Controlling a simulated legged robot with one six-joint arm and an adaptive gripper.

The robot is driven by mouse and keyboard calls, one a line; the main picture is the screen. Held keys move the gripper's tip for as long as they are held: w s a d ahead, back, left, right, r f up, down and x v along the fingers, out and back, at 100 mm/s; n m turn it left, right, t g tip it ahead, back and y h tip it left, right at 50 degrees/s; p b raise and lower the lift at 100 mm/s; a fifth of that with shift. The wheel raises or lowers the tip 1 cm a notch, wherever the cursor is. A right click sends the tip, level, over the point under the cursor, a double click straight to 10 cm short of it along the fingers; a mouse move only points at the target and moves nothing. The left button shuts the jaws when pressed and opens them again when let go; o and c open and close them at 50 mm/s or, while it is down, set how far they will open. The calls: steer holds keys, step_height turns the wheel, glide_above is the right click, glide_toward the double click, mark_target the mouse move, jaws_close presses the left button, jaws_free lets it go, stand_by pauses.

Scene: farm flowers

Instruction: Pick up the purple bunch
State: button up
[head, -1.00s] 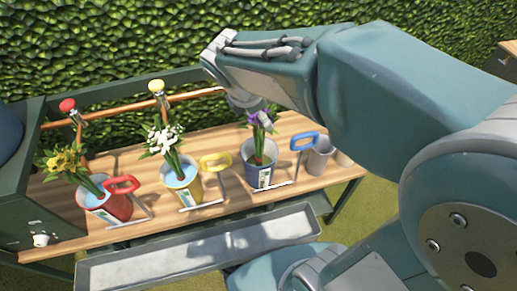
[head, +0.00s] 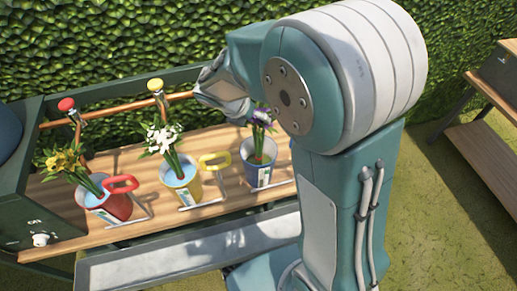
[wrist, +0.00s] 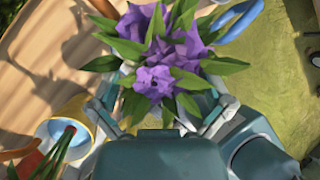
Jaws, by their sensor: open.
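The purple bunch (head: 262,119) stands upright with green leaves in a grey-blue bucket (head: 258,172) on the wooden bench. In the wrist view the purple blooms (wrist: 172,55) fill the upper middle. My gripper (wrist: 165,98) is open, with one finger on either side of the lower blooms; I cannot tell if they touch. In the head view my forearm and elbow hide the fingers and part of the area right of the bunch. The bucket's blue handle (wrist: 238,18) shows at the top right of the wrist view.
White flowers (head: 161,138) stand in a yellow bucket (head: 183,190), and yellow flowers (head: 64,160) in a red bucket (head: 106,205), to the left. A metal trough (head: 180,260) runs along the front. A copper pipe with taps crosses behind; a hedge backs it.

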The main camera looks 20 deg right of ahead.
steer(key=x, duration=0.3)
steer(key=shift+d, duration=0.1)
steer(key=c, duration=1)
steer(key=shift+o, duration=0.2)
step_height(320, 180, up, 10)
step_height(320, 180, up, 10)
steer(key=shift+r, duration=0.25)
stand_by(0.4)
steer(key=shift+w, duration=0.1)
